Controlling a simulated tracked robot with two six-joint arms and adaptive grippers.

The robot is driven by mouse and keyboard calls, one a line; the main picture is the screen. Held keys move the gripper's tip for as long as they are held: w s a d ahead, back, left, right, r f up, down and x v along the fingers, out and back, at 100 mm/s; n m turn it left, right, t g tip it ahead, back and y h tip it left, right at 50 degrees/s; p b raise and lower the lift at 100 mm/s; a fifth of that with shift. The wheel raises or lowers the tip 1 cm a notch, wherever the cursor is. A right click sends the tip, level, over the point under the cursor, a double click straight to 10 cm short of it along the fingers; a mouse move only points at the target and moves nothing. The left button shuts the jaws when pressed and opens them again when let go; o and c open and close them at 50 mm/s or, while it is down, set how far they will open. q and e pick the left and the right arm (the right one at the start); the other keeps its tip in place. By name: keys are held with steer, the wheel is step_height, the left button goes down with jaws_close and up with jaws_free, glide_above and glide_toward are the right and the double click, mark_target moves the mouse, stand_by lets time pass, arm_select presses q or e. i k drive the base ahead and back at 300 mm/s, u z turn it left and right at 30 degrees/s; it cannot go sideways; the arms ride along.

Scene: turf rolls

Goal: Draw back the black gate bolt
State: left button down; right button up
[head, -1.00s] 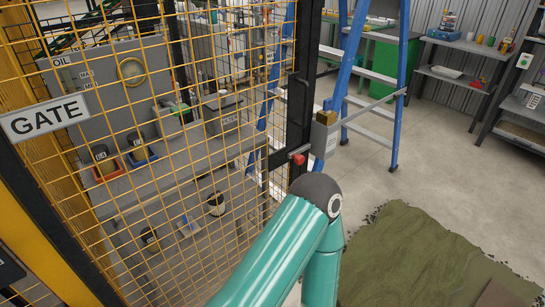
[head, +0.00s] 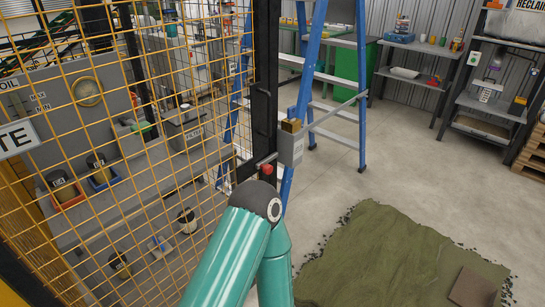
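The yellow mesh gate (head: 110,140) fills the left of the head view, with a white sign (head: 17,138) partly cut off at the left edge. A short black bolt (head: 258,162) with a red knob (head: 266,169) sits at the gate's edge, by the black post (head: 264,90). I cannot tell from here how far the bolt is engaged. One of my teal arms comes up from the bottom middle, and its dark elbow joint is just below the red knob in the picture. Neither gripper shows.
A grey box (head: 291,148) with a brass-coloured piece on top is right of the post. A blue stepladder (head: 312,75) stands behind. A green turf piece (head: 395,262) with a brown slab (head: 473,288) lies at lower right. Concrete floor (head: 410,165) beyond is clear.

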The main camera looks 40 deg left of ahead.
mark_target(267, 169)
steer(key=u, duration=0.35)
steer(key=i, duration=1.25)
steer(key=u, duration=0.2)
